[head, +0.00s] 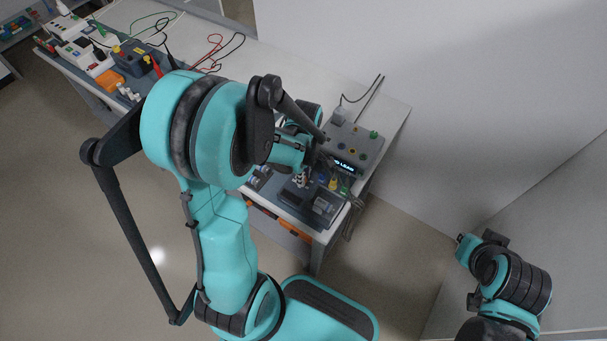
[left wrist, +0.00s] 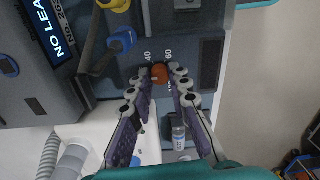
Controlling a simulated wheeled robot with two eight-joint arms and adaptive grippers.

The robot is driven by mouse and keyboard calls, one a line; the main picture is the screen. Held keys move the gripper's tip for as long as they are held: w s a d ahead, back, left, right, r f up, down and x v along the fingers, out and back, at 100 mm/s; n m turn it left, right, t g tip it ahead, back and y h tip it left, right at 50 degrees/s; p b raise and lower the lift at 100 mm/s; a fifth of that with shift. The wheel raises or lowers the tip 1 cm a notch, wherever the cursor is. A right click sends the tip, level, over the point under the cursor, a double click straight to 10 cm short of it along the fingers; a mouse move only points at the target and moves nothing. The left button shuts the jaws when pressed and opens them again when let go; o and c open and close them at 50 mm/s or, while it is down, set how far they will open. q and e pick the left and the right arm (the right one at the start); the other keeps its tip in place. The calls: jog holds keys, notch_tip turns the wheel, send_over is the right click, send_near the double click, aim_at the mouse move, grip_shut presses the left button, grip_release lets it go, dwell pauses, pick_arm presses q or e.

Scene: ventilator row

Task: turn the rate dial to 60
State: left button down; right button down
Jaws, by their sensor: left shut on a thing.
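The rate dial (left wrist: 160,73) is a small orange-brown knob in the left wrist view, on a dark panel with the printed numbers 40 and 60 just beyond it. My left gripper (left wrist: 159,78) has a fingertip on each side of the dial and is shut on it. I cannot read clearly where the dial points. In the head view my left gripper (head: 314,160) is over the front of the grey ventilator unit (head: 355,142), and my arm hides the dial.
A lit display (left wrist: 50,28), partly cut off, reads "NO LEA". A blue connector (left wrist: 122,40) and a yellow one (left wrist: 115,4) are close to my fingers. The white bench (head: 290,75) carries other devices and loose red, green and black leads at the far left.

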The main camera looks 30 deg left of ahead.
pick_arm(q)
jog(key=m, duration=0.6)
jog(key=shift+m+b, duration=0.3)
jog(key=m, duration=0.6)
jog(key=shift+d+m, duration=0.1)
jog(key=shift+m, duration=0.2)
jog(key=m, duration=0.5)
jog(key=shift+b, duration=0.35)
jog(key=shift+m+t, duration=0.3)
jog(key=shift+m, duration=2.1)
jog(key=c, duration=1.4)
grip_release()
jog(key=shift+r, duration=0.15)
